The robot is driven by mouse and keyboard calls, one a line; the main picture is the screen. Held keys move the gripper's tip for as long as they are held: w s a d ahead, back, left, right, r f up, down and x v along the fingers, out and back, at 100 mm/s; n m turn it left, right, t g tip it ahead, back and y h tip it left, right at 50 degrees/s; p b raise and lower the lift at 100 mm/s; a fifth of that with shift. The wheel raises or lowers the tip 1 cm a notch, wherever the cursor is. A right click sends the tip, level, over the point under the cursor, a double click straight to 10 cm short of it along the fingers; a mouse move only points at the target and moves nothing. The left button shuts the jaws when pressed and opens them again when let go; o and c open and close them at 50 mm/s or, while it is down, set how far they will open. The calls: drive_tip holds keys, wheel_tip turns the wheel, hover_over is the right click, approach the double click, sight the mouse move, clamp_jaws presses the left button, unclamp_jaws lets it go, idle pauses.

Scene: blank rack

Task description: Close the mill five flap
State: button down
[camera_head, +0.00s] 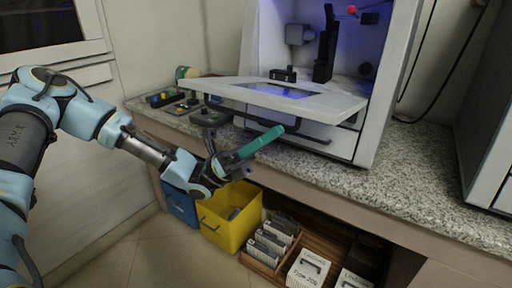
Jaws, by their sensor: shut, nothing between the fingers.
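The mill (376,105) is a white machine on the speckled counter, with a lit interior. Its flap (335,107) is folded down and juts out roughly level from the front, with a window panel (282,90) in it. A dark bar handle (310,139) shows below the flap. My gripper (279,132) is shut and empty, its teal fingers pointing up and right. In the picture the fingertips lie just below the flap and overlap the handle area. I cannot tell whether they touch it.
Small control boxes (165,97) sit at the counter's left end. Below the counter are a yellow bin (225,215), a blue bin (181,205) and boxed items (308,270) on a wooden shelf. Another machine (492,140) stands at the right. The counter (425,165) between the machines is clear.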

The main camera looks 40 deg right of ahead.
drive_tip(key=shift+d+r, duration=0.2)
drive_tip(key=shift+r, duration=0.7)
drive_tip(key=shift+r, duration=0.1)
